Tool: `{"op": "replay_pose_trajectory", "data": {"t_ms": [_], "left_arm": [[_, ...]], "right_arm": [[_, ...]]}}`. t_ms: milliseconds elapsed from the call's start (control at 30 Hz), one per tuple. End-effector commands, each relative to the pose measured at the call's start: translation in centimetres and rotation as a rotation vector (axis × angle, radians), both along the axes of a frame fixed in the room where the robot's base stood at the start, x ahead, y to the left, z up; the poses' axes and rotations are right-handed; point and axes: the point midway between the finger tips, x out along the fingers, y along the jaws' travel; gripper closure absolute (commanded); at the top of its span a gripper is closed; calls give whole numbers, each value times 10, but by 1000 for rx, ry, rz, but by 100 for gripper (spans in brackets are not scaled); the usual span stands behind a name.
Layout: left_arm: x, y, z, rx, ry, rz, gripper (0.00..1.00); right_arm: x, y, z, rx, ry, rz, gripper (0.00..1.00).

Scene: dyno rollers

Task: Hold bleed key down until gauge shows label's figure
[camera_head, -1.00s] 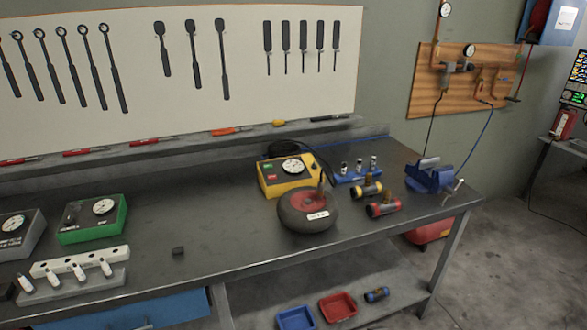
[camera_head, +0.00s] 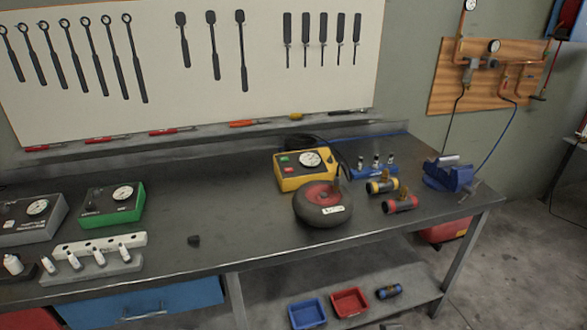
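A yellow box with a round white gauge (camera_head: 311,159), a green button and a red button stands at the back of the bench. The yellow gauge box (camera_head: 290,182) has a dark hose behind it. A small black tyre with a red hub (camera_head: 322,204) lies in front of it and carries a white label (camera_head: 334,210), too small to read. The gauge needle's figure is also too small to read. I cannot tell which part is the bleed key. Neither of my grippers is in view.
A green gauge box (camera_head: 112,205) and a grey gauge box (camera_head: 32,220) stand at the left. Two banded cylinders (camera_head: 400,204) and a blue vise (camera_head: 449,175) are at the right. The bench (camera_head: 240,235) is mostly clear between the green box and the tyre.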

Motion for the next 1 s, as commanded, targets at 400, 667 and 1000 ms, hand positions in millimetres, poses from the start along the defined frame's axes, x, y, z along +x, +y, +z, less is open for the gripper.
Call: {"op": "replay_pose_trajectory", "data": {"t_ms": [400, 667, 1000], "left_arm": [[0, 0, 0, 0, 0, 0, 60], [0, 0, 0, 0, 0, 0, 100], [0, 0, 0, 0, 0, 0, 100]], "right_arm": [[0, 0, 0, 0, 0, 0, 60], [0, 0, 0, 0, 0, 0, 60], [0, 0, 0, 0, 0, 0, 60]]}}
